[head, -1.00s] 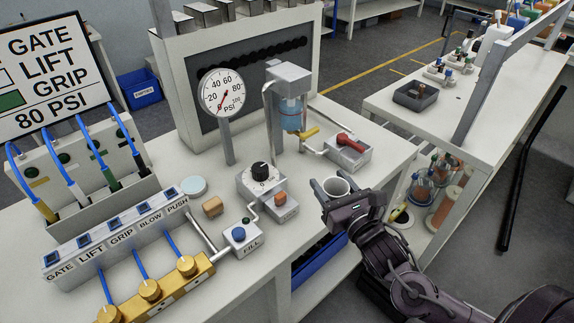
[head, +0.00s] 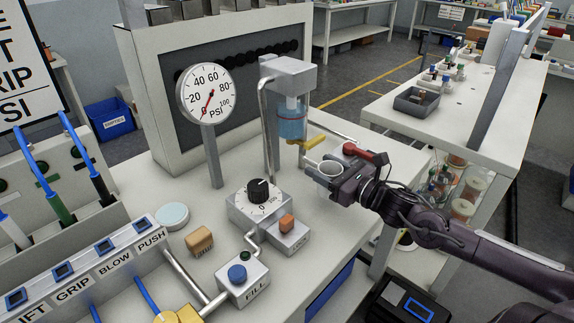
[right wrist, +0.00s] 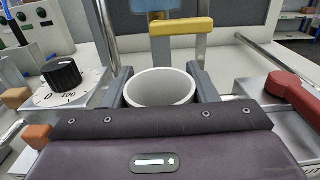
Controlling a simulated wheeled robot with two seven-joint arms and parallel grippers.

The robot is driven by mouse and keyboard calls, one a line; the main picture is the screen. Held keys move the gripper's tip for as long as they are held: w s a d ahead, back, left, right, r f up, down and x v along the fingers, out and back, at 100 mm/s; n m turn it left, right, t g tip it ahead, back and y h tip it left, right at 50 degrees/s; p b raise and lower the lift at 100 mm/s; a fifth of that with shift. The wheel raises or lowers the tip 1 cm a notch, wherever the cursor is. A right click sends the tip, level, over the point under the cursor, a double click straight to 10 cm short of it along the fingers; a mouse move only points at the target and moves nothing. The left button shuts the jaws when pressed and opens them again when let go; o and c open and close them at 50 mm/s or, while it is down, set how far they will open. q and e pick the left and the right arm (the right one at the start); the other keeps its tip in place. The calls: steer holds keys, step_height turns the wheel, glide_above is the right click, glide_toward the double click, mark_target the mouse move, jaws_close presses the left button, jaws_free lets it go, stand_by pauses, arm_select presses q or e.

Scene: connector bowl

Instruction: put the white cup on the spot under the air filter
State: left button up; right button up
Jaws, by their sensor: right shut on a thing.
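The white cup (head: 331,170) is held upright in my right gripper (head: 334,176). The right wrist view shows the cup (right wrist: 160,88) with one finger on each side of it. The air filter (head: 292,116) has a clear bowl with blue liquid and a yellow lever (head: 312,141) at its lower end. The cup is below and slightly right of the filter in the head view. In the right wrist view the yellow lever (right wrist: 181,27) is just beyond and above the cup. The spot under the filter is hidden or cannot be made out. My left gripper is out of view.
A regulator block with a black knob (head: 258,190) stands left of the cup. A red-handled valve (head: 362,152) is close on the right, behind my gripper. A FILL box (head: 243,284), a wooden block (head: 199,241) and a pressure gauge (head: 207,90) stand further left.

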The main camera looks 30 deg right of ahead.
steer(key=x, duration=1.2)
steer(key=shift+a+r+p, duration=0.1)
steer(key=shift+p, duration=0.3)
step_height(320, 180, down, 3)
steer(key=shift+f+p, duration=0.25)
steer(key=shift+p, duration=0.2)
steer(key=shift+f, duration=0.1)
steer(key=shift+f, duration=0.1)
steer(key=shift+f+b, duration=0.15)
steer(key=shift+b, duration=0.2)
steer(key=o, duration=1)
steer(key=shift+o, duration=0.2)
steer(key=shift+r, duration=0.2)
